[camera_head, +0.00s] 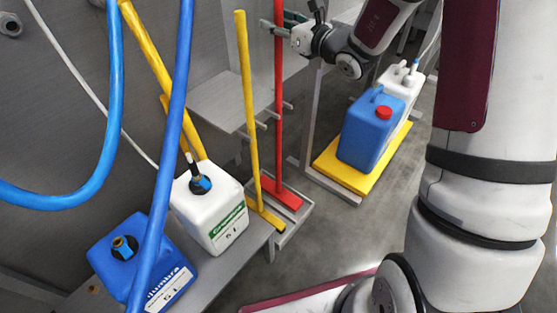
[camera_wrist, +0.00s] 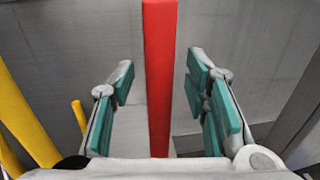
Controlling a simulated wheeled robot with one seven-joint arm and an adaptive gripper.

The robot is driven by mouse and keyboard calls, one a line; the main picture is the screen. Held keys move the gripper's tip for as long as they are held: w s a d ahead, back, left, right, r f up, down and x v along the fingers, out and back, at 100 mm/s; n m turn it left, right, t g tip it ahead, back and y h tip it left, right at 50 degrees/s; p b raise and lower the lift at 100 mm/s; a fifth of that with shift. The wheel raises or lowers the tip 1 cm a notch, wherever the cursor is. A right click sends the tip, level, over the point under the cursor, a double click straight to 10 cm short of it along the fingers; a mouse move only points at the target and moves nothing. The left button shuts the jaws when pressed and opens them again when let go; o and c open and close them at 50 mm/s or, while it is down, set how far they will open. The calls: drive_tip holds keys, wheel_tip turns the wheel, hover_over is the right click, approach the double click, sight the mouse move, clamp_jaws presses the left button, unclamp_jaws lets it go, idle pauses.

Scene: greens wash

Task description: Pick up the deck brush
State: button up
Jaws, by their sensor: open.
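The deck brush, with a red handle (camera_head: 279,100) and a wide red head (camera_head: 281,194), stands upright in a grey rack on the floor. My gripper (camera_head: 280,24) is open near the top of the handle. In the wrist view the red handle (camera_wrist: 159,80) runs between the two teal-padded fingers of my gripper (camera_wrist: 159,92). Gaps show on both sides, and neither finger appears to touch it. The bristles are hidden.
A yellow-handled tool (camera_head: 249,100) stands close to the left of the red one. White (camera_head: 210,208) and blue (camera_head: 140,262) canisters sit on a bench. Another blue canister (camera_head: 372,130) stands on a yellow platform (camera_head: 341,178). Blue hoses (camera_head: 172,130) hang in front.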

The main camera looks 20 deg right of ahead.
drive_tip(key=shift+c, duration=0.2)
clamp_jaws()
drive_tip(key=shift+r, duration=0.15)
